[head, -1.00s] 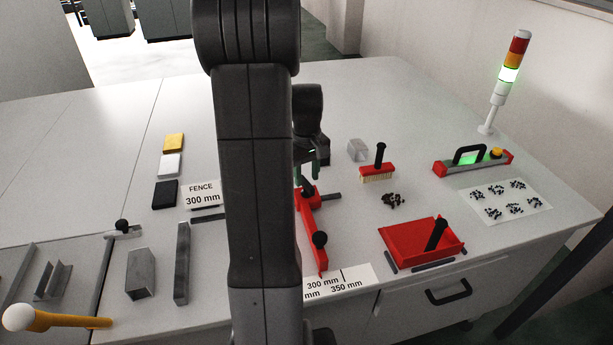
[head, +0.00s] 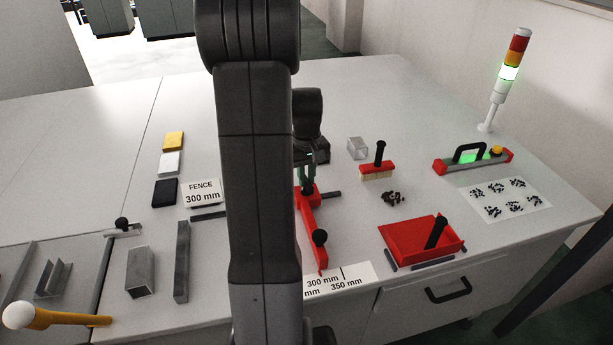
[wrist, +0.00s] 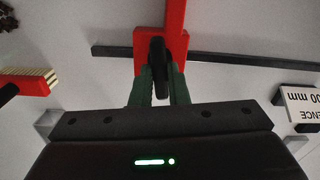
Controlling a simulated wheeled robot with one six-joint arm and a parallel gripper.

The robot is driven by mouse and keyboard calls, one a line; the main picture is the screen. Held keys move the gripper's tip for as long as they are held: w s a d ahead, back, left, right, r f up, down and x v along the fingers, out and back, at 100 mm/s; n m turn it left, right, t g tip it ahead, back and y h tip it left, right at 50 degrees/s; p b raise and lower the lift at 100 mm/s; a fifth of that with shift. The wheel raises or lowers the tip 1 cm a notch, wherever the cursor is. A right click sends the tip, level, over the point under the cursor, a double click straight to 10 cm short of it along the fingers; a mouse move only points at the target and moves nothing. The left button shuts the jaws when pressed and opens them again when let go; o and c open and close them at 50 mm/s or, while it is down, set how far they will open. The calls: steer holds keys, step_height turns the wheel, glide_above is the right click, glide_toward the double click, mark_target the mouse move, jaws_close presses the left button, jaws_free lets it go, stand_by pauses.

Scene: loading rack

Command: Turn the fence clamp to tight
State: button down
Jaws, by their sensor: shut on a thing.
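The red fence (head: 308,220) stands on the table just right of my arm in the head view. In the wrist view its red body (wrist: 175,20) runs up from a square red block on a dark rail. A black clamp lever (wrist: 158,60) sits over that block. My gripper (wrist: 157,88) has its green fingers shut on the lever, one on each side. In the head view my gripper (head: 306,172) is partly hidden behind my arm, at the far end of the fence.
A dark rail (head: 208,216) runs under the fence. A "FENCE 300 mm" card (head: 201,193) stands left of my arm. A scale label (head: 340,279) lies at the near edge.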

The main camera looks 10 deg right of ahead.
steer(key=shift+m, duration=0.9)
steer(key=c, duration=1.4)
jaws_free()
steer(key=shift+r, duration=0.1)
step_height(320, 180, up, 14)
steer(key=b, duration=0.1)
steer(key=shift+f, duration=0.25)
